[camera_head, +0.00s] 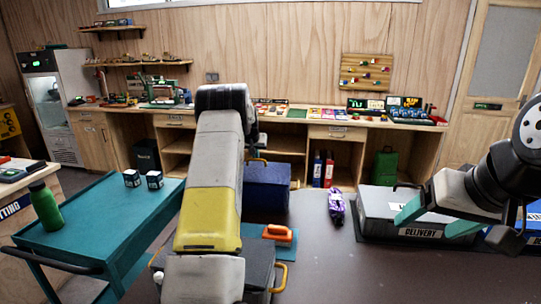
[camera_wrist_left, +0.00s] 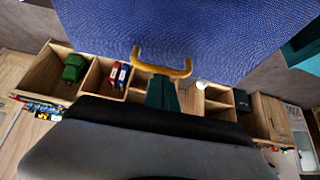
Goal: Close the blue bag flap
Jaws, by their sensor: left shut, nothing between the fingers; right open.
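How far the flap is open cannot be told. My left gripper (camera_wrist_left: 162,92) shows as teal fingers, shut and empty, close to the handle; touching or apart is unclear. It is hidden behind my arm in the head view. My right gripper (camera_head: 437,218) is open and empty above the grey delivery box.
A purple bundle (camera_head: 336,206) and an orange-handled item (camera_head: 277,232) lie nearer the middle. A teal cart (camera_head: 105,222) with a green bottle (camera_head: 45,206) stands left.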

